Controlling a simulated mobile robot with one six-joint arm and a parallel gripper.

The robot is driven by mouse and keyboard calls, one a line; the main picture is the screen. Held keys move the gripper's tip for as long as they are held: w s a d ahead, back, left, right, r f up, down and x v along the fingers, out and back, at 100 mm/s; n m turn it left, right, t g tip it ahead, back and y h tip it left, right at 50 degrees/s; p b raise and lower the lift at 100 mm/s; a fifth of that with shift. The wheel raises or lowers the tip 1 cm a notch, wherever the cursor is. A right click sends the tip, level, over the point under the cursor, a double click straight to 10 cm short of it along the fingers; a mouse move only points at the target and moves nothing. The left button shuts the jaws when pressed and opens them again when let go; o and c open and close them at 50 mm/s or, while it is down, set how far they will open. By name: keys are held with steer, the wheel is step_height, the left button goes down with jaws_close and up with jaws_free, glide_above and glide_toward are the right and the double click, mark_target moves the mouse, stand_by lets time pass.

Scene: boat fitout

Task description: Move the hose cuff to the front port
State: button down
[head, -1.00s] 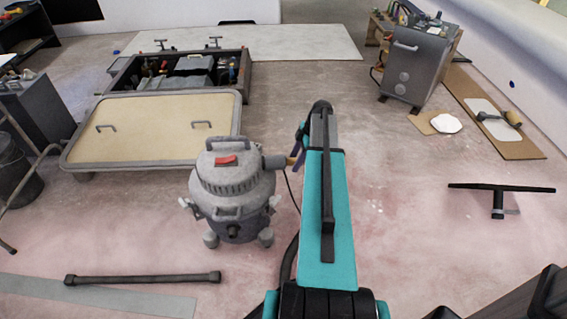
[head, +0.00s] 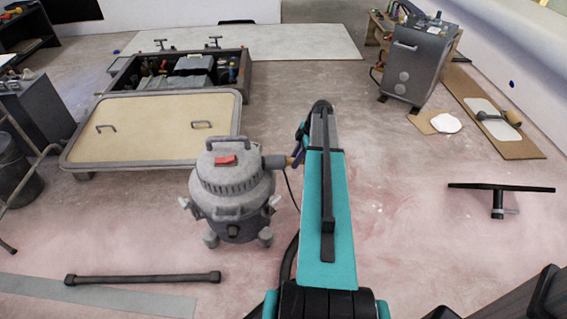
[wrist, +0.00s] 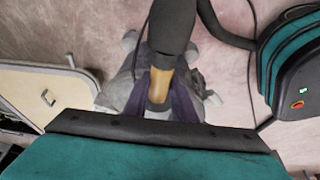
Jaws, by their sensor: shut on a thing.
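The grey shop vacuum (head: 232,190) stands on the floor left of my arm, with a red switch on its lid. A dark round port (head: 233,230) shows low on its front. A grey stub (head: 274,161) sticks out to its right. My gripper (head: 297,158) is beside the stub's end, mostly hidden by my arm. In the wrist view, its purple fingers (wrist: 160,98) are shut on the tan hose cuff (wrist: 160,84), with a dark tube (wrist: 172,26) above it. I cannot tell whether the cuff is joined to the stub.
A hatch panel (head: 155,96) with two handles lies behind the vacuum. A dark bar (head: 142,279) lies on the floor at front left. A black floor nozzle (head: 498,190) lies at right. A grey machine (head: 418,62) stands at back right. Floor right of my arm is mostly clear.

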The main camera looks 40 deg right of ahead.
steer(key=s+d, duration=0.4)
steer(key=d, duration=0.1)
steer(key=shift+s+d+p, duration=0.15)
steer(key=shift+d+p, duration=0.05)
steer(key=shift+p, duration=0.2)
stand_by(2.9)
steer(key=shift+s, duration=0.1)
stand_by(0.5)
